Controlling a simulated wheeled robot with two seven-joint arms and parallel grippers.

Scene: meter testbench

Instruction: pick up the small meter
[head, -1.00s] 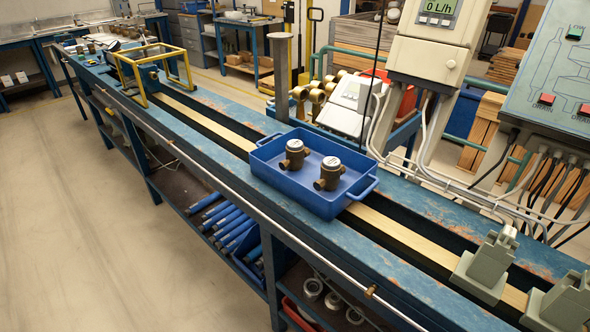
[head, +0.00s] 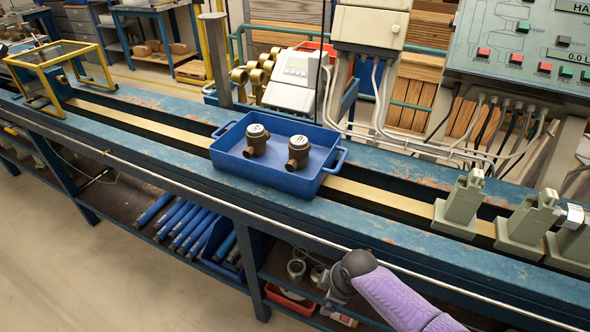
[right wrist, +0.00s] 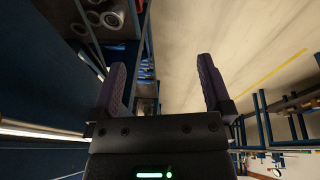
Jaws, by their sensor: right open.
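Two bronze water meters with pale round tops stand upright and apart in a blue tray (head: 262,180) on the bench. One is the left meter (head: 256,141), the other the right meter (head: 298,152). They look close in size, and I cannot tell which is the small one. My right gripper (right wrist: 161,78) is open and empty in the right wrist view, with floor and shelving beyond its fingers. No meter shows there. In the head view part of my right arm shows below and right of the tray, in front of the bench. My left gripper is not in view.
Grey clamp blocks (head: 460,205) stand on the bench rail at right. A yellow frame (head: 40,75) stands at far left. A meter cabinet (head: 370,28) and hanging cables are behind the tray. A shelf below holds blue bars (head: 185,225).

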